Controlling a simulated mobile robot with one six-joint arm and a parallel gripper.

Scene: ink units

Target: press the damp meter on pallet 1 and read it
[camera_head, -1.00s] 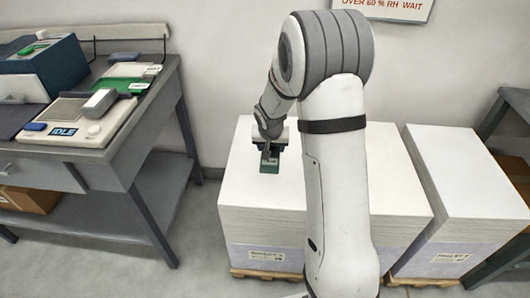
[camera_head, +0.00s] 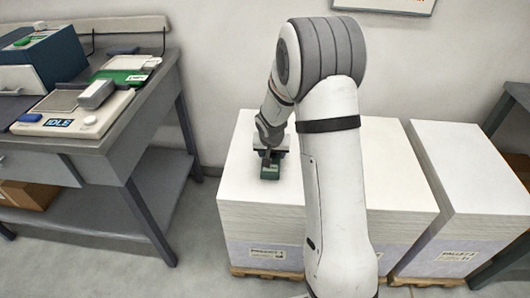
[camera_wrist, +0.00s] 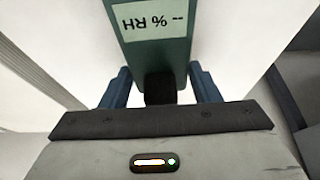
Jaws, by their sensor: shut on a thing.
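The damp meter (camera_head: 269,172) is a small green box at the end of my gripper, over the white top of the left pallet stack (camera_head: 240,190), whose label appears to read PALLET 1. In the wrist view the meter (camera_wrist: 150,53) has a pale display (camera_wrist: 153,20) that shows "-- % RH" upside down, with no number. My gripper (camera_wrist: 160,88) is shut on the meter's dark handle (camera_wrist: 160,88), with a blue finger on each side. I cannot tell whether the meter touches the paper.
A second white stack labelled PALLET 2 (camera_head: 465,170) stands to the right across a narrow gap. At left is a grey bench (camera_head: 110,140) with a device whose screen reads IDLE (camera_head: 58,122). A partly cut-off wall sign (camera_head: 385,4) hangs at the top.

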